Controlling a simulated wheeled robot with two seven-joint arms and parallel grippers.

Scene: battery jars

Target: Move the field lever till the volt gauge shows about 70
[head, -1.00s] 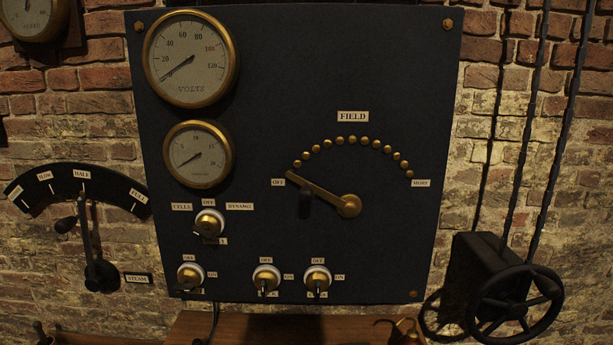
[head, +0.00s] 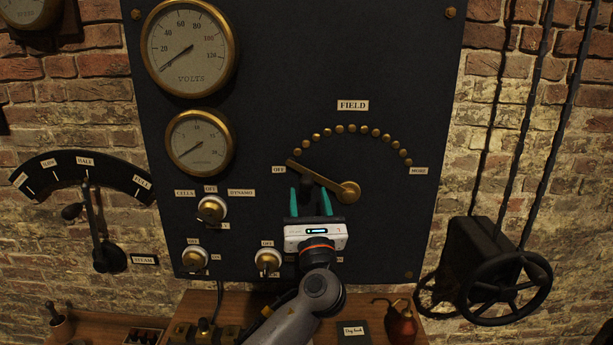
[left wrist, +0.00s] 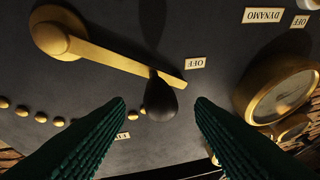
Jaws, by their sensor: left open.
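The brass field lever (head: 323,180) points up and left to the OFF label on the dark panel (head: 290,60). Its black knob (left wrist: 160,98) hangs near the lever's free end. The volt gauge (head: 190,48) has its needle at the low end, near 0. My left gripper (head: 311,195) is open, its green fingers just below the lever in the head view. In the left wrist view the knob lies between the two spread fingers (left wrist: 160,108), touching neither. The lever (left wrist: 120,60) shows there upside down. My right gripper is not in view.
A smaller gauge (head: 199,142) sits under the volt gauge. Brass studs (head: 351,129) arc above the lever toward MORE. Switches line the panel's lower part. A steam lever (head: 95,225) is at left, a black handwheel (head: 503,288) at right. A wooden shelf (head: 250,302) runs below.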

